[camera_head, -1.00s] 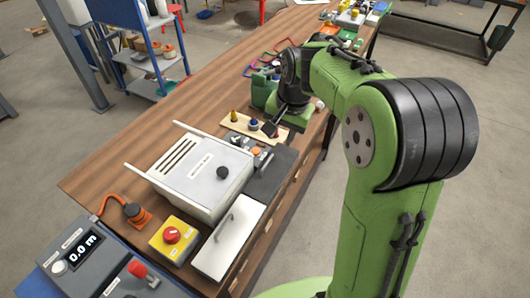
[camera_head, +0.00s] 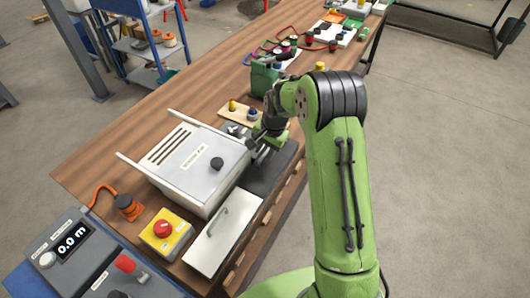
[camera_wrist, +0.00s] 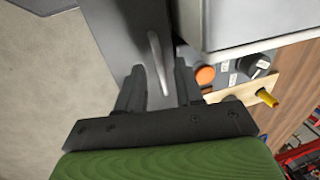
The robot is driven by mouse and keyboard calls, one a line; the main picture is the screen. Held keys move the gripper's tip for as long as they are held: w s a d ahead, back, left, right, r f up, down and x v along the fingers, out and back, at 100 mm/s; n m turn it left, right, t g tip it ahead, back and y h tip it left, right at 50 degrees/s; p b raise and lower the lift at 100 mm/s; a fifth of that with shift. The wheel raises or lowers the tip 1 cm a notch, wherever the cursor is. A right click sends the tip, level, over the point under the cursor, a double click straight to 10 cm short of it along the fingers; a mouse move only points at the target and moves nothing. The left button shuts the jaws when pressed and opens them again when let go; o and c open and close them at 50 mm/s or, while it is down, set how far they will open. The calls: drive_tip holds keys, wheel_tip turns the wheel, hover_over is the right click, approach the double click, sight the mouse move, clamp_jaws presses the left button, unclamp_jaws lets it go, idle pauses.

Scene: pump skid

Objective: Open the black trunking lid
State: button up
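The black trunking lid (camera_head: 272,172) is a long dark panel on the bench, beside the grey box. In the wrist view the dark lid (camera_wrist: 115,30) runs away from my gripper and carries a slim light metal handle (camera_wrist: 157,58). My gripper (camera_wrist: 158,78) is open, its two dark fingers apart, with the handle's near end between them in the picture. I cannot tell the height gap, and no contact shows. In the head view my gripper (camera_head: 262,150) is low over the lid's far end, and my arm partly hides it.
The grey box (camera_head: 200,165) with a black knob stands close to the left of the lid. A white lid with a handle (camera_head: 222,235) and a yellow-based red button (camera_head: 164,230) are nearer. An orange button (camera_wrist: 205,75) and a selector knob (camera_wrist: 257,65) sit right of my fingers.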

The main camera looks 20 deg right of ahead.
drive_tip(key=shift+w+f, duration=0.1)
drive_tip(key=shift+f, duration=0.4)
clamp_jaws()
drive_tip(key=shift+r, duration=0.1)
idle(1.0)
